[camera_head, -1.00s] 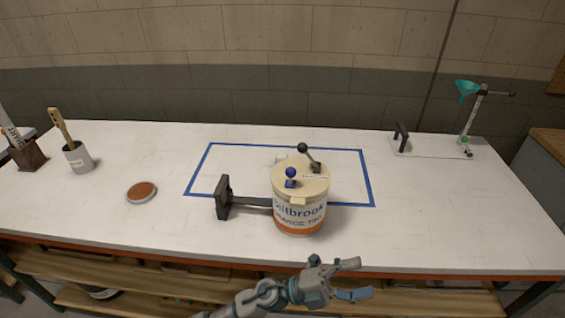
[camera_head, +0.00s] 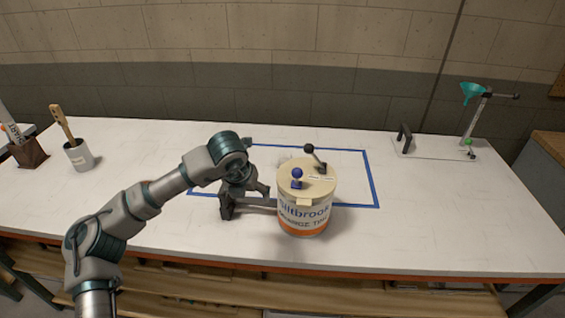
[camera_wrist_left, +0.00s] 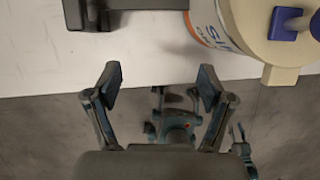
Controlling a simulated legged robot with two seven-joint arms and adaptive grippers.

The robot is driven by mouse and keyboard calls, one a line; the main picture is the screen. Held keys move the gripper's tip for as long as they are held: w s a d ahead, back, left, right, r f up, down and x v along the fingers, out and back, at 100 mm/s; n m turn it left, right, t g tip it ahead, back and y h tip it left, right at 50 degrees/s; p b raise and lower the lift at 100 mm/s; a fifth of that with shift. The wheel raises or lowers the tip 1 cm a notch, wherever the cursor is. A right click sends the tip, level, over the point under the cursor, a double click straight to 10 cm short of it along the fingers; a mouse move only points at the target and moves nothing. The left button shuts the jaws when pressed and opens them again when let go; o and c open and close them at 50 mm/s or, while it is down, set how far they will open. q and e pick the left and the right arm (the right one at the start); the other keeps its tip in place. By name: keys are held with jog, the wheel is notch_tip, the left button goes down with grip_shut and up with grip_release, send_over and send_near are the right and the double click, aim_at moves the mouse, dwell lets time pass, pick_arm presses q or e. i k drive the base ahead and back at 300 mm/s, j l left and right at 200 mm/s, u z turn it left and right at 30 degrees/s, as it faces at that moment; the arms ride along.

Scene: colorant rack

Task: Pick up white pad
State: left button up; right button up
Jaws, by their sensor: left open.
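A small white shape (camera_head: 285,159) shows just behind the can inside the blue outline in the head view. It is mostly hidden, and I cannot tell if it is the white pad. My left gripper (camera_head: 258,186) is over the table, left of the can and close to the black bracket. In the left wrist view its two fingers (camera_wrist_left: 156,86) are spread apart with nothing between them. The table edge and floor show below them. My right gripper is not in view.
An orange-and-white can (camera_head: 305,212) with blue and black knobs stands at the outline's front. A black bracket (camera_head: 227,200) stands left of it. A brush cup (camera_head: 79,157) is at left, a teal funnel stand (camera_head: 474,115) at right. The right front table is clear.

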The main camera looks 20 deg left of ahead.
aim_at(284, 157)
jog(key=i, duration=1)
